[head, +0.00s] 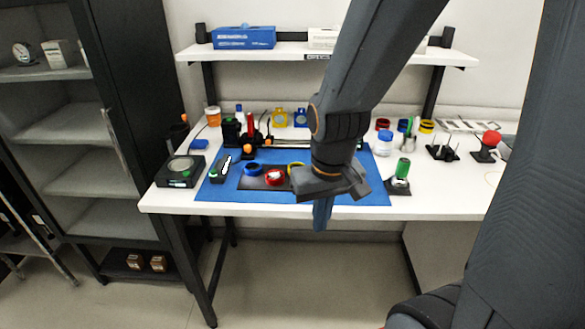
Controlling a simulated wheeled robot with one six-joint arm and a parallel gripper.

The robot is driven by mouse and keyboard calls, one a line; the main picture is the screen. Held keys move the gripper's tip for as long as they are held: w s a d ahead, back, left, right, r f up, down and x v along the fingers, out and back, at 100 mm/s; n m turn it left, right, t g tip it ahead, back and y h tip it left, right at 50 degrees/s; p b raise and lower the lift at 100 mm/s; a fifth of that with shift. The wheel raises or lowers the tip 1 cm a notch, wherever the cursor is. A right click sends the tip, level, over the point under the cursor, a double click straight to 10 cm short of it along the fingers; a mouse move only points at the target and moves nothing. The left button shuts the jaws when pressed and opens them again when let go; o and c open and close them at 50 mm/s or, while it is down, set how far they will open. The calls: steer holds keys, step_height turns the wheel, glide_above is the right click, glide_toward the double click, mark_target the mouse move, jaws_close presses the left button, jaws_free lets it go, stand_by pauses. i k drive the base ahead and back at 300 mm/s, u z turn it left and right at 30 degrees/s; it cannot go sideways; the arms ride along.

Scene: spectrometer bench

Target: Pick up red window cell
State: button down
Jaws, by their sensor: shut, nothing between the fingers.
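I take this red ring to be the red window cell. My arm hides the middle of the bench.
A black round-topped device (181,170) stands at the bench's left corner. A green-topped holder (400,177) is right of the mat. Jars and mounts line the back, below a shelf (290,51). The white bench (440,198) is clear at front right.

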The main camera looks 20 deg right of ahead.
mark_target(275, 177)
steer(key=u, duration=0.8)
steer(key=i, duration=0.35)
steer(key=z, duration=0.8)
